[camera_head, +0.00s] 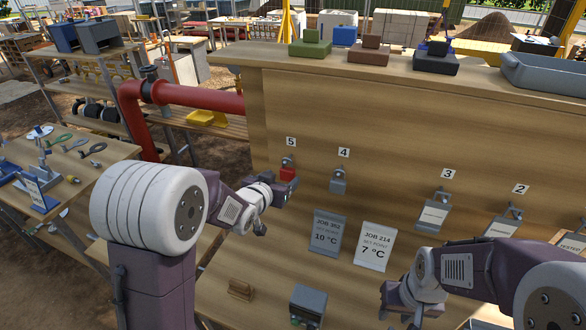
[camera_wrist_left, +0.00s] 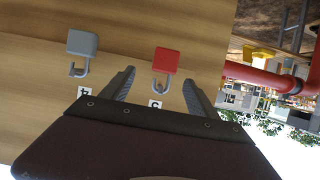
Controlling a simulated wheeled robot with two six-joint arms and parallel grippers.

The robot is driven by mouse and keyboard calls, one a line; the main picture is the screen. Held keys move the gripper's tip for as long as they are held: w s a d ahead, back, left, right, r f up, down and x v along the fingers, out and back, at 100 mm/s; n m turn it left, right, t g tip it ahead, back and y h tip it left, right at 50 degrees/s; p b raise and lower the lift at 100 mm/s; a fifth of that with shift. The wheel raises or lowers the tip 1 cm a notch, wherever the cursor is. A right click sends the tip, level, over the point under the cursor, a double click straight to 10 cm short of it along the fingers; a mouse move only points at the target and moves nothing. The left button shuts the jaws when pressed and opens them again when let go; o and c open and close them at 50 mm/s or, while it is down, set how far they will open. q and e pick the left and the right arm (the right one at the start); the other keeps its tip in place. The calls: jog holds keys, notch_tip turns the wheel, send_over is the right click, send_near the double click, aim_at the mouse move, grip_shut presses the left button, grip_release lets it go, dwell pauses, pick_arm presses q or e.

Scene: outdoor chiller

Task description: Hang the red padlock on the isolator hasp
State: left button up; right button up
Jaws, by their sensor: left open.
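The red padlock (camera_head: 287,174) hangs on the peg under label 5 on the wooden board. In the left wrist view the red padlock (camera_wrist_left: 166,60) hangs by its shackle, its body between the lines of the two fingers. My left gripper (camera_head: 284,189) is open at the padlock and not closed on it; the fingers (camera_wrist_left: 159,82) stand apart on either side. My right gripper (camera_head: 398,302) is low in front of the board, and its jaws are not clear. I cannot make out the isolator hasp in these frames.
A grey padlock (camera_head: 338,182) hangs under label 4, close to the right of the red one. Tags (camera_head: 432,216) hang under label 3 and beyond. Two job cards (camera_head: 376,246) are on the board below. A red pipe (camera_head: 200,96) runs behind the left arm.

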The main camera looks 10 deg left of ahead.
aim_at(285, 172)
pick_arm(q)
jog(key=p+x, duration=0.1)
jog(key=x, duration=0.2)
jog(key=p+x, duration=0.1)
jog(key=x, duration=0.3)
jog(key=shift+w+a+p, duration=0.15)
jog(key=shift+a+p, duration=0.05)
jog(key=shift+p, duration=0.2)
jog(key=shift+w+f, duration=0.15)
jog(key=shift+w, duration=0.2)
jog(key=shift+a+f, duration=0.1)
jog(key=shift+a, duration=0.15)
jog(key=shift+d, duration=0.1)
pick_arm(e)
jog(key=r, duration=0.2)
jog(key=a+r, duration=0.1)
jog(key=shift+s+r, duration=0.3)
jog(key=shift+s, duration=0.1)
